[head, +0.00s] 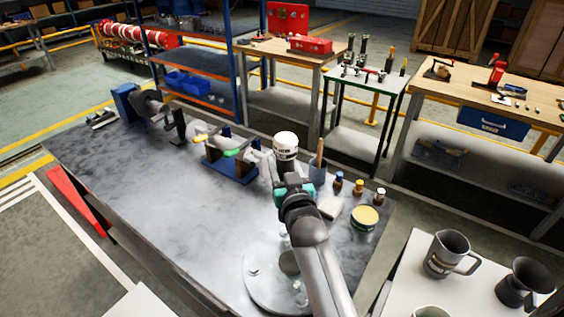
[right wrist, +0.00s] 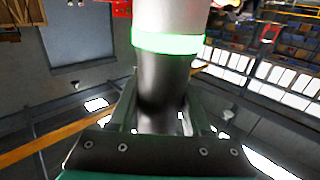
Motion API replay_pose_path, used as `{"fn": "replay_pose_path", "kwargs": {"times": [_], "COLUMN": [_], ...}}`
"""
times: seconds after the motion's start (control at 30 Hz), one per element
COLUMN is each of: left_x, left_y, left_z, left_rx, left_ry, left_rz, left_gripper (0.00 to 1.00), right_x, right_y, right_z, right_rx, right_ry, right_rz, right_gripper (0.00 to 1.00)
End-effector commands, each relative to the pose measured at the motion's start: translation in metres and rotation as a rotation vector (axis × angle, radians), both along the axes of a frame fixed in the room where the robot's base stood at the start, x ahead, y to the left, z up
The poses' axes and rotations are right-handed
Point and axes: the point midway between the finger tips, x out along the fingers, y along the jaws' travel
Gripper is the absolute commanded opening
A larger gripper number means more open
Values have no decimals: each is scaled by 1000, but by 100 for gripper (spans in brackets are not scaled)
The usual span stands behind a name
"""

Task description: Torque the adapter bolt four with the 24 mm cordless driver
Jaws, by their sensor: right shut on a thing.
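My right gripper (head: 291,186) reaches over the grey bench from the bottom of the head view. It is shut on a tool with a white head, seemingly the cordless driver (head: 286,143). In the right wrist view the tool's dark grip (right wrist: 160,92) stands between the jaws (right wrist: 160,122), below a lit green ring and a pale body. Its socket end and size mark cannot be made out. The pumpset (head: 232,165), on a blue stand with yellow and green parts, lies just left of the driver, apart from it as far as I can tell. The adapter bolts are too small to tell apart. My left gripper is out of view.
Right of the gripper are a brush cup (head: 317,172), several small bottles, a pale block (head: 331,208) and a round tin (head: 364,217). A round plate (head: 262,290) lies near. A white table with jugs (head: 449,252) stands at lower right. The bench's left front is clear.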

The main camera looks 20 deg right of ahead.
Motion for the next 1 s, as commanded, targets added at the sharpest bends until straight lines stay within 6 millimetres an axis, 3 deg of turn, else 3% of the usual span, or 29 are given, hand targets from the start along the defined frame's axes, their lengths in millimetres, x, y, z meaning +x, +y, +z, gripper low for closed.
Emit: {"fn": "replay_pose_path", "kwargs": {"times": [0.53,1.0], "left_x": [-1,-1], "left_y": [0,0], "left_z": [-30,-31], "left_rx": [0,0], "left_ry": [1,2], "left_rz": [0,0], "left_gripper": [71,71], "right_x": [0,1], "right_y": [0,0], "right_z": [-40,-42], "right_rx": [-1,-1], "right_ry": [-7,-8], "right_rz": [0,0], "right_gripper": [0,0]}}
